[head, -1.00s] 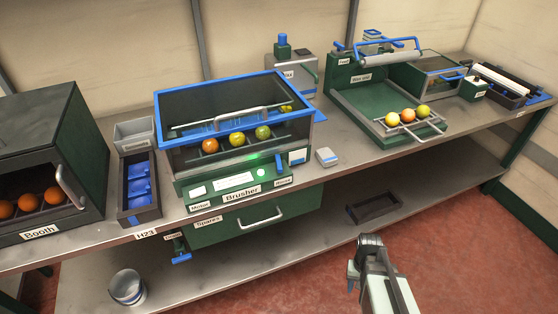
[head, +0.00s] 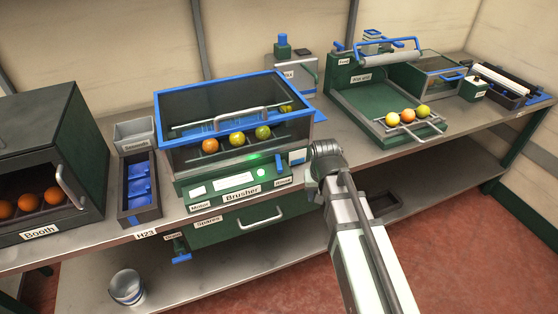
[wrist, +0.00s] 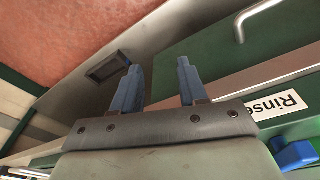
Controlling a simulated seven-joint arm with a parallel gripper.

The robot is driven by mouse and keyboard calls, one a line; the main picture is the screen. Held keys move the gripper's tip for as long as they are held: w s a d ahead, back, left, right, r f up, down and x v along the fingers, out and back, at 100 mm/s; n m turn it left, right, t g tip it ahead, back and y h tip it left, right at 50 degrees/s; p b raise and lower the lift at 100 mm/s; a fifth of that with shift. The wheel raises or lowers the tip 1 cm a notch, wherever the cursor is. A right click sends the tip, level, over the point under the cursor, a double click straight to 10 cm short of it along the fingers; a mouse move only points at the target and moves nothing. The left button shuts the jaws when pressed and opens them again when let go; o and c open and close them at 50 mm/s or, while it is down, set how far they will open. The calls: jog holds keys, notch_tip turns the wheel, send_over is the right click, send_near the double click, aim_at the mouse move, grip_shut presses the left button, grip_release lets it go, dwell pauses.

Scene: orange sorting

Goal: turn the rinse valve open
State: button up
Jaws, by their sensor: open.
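The Rinse label (wrist: 275,108) is at the right of the wrist view, upside down. Below it in the picture is a blue piece (wrist: 295,153), which looks like the rinse valve's handle; the frame edge cuts it off. In the head view a blue piece (head: 297,156) sits at the Brusher's right front corner, just above its right-hand label. My gripper (wrist: 160,67) is open, with nothing between its two blue fingers. It is apart from the blue piece, which lies to its right in the wrist view. In the head view my arm hides the gripper's fingertips.
The Brusher (head: 240,196) holds fruit under its blue-framed lid. A drawer with a metal handle (head: 260,220) is below it. A dark tray (wrist: 108,67) lies on the lower shelf. Another blue handle (head: 181,257) hangs below the bench at left. Fruit rests on a rack (head: 433,131) at right.

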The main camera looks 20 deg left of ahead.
jog(key=t+y, duration=0.1)
send_near(279, 162)
jog(key=d+f, duration=0.5)
jog(key=d, duration=0.1)
jog(key=s+a+r+n+t, duration=0.15)
jog(key=a+r, duration=0.25)
jog(key=r, duration=0.5)
jog(key=shift+g+y, duration=0.25)
jog(key=shift+y, duration=0.15)
jog(key=x, duration=1.3)
jog(key=shift+s+a+f, duration=0.3)
jog(key=shift+a, duration=0.05)
grip_shut()
